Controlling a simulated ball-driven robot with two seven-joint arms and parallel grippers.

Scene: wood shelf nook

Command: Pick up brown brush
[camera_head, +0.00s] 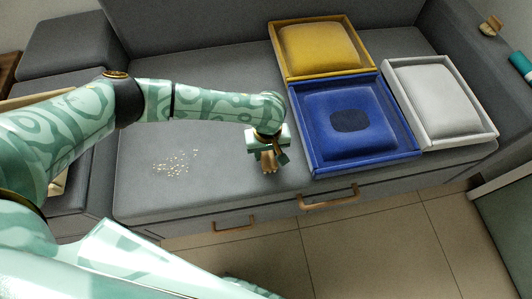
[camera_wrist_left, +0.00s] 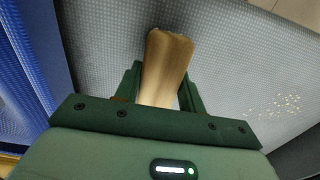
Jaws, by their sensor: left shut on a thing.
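The brown brush (camera_wrist_left: 168,55) is between the two fingers of my left gripper (camera_wrist_left: 160,88) in the left wrist view, with its wooden end pointing away from the palm. In the head view my left gripper (camera_head: 267,157) is over the grey sofa seat, left of the blue tray, and the brush (camera_head: 268,163) shows small below it. The gripper is shut on the brush. Part of the brush is hidden by the gripper, and I cannot tell whether it touches the seat. My right gripper is not in view.
Pale crumbs (camera_head: 175,163) lie on the grey seat (camera_head: 215,160) at left. A blue tray (camera_head: 365,165), a yellow tray (camera_head: 322,73) and a white tray (camera_head: 466,140), each with a cushion, stand at right. Drawer handles (camera_head: 329,200) line the front below the seat.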

